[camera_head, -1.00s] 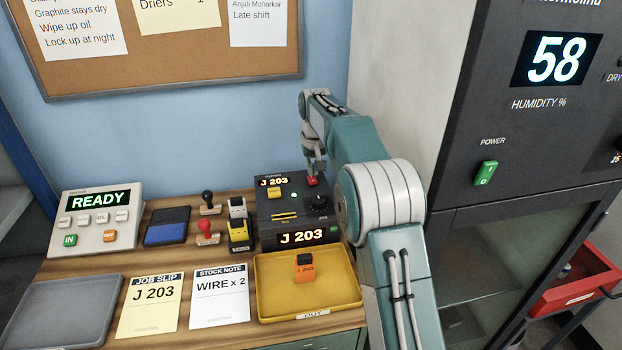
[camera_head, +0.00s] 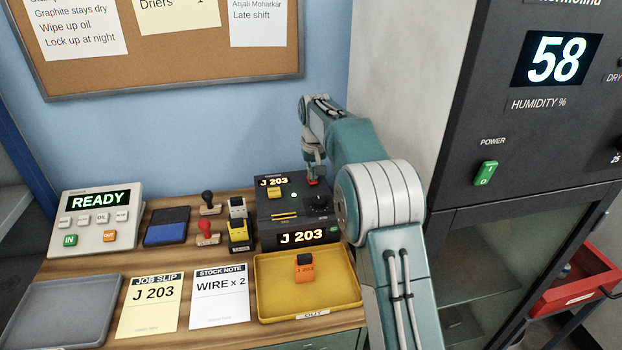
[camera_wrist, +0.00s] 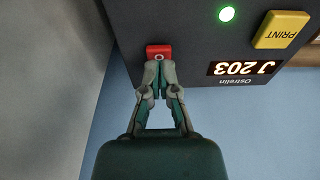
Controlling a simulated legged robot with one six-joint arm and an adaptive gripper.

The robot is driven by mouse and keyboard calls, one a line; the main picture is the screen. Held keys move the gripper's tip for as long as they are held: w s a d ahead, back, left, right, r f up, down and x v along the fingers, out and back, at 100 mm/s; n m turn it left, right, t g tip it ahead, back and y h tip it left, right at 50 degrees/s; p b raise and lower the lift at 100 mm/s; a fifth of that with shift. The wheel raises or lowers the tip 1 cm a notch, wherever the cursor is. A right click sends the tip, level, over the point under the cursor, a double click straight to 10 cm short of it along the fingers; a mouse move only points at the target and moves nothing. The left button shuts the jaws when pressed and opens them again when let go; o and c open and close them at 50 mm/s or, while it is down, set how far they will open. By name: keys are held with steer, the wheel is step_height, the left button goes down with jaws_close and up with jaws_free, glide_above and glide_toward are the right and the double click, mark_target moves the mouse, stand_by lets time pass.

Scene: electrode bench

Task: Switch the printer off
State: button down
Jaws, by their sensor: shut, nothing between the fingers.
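The printer (camera_head: 276,207) is a dark box on the bench against the blue wall, with lit "J 203" displays and a green lamp (camera_wrist: 227,14). Its red switch (camera_wrist: 158,51) is marked with a circle and sits at the printer's corner. My gripper (camera_wrist: 160,66) is shut and empty, with its fingertips at the edge of the red switch in the wrist view. I cannot tell whether they press on it. In the head view my arm reaches over from the right, and the gripper (camera_head: 314,178) partly covers the red switch.
A yellow PRINT button (camera_wrist: 281,30) is beside the lamp. A yellow tray (camera_head: 343,301) holding an orange block (camera_head: 304,273) is in front of the printer. Stamps (camera_head: 209,226) and an ink pad (camera_head: 167,229) lie to the left. A tall dark cabinet (camera_head: 500,130) stands at the right.

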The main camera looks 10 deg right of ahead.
mark_target(313, 181)
steer(key=shift+f, duration=0.55)
stand_by(0.4)
steer(key=shift+r, duration=3.5)
steer(key=shift+s+r, duration=0.1)
steer(key=s+r+t, duration=0.1)
steer(key=s+r, duration=0.4)
steer(key=s, duration=0.5)
steer(key=s+r+t, duration=0.1)
steer(key=s+r, duration=0.4)
steer(key=s, duration=0.5)
steer(key=s+f+t, duration=0.1)
steer(key=s+f, duration=0.3)
steer(key=s, duration=0.7)
steer(key=s+f, duration=0.4)
steer(key=s, duration=0.8)
steer(key=shift+f+t, duration=0.25)
steer(key=shift+t, duration=0.15)
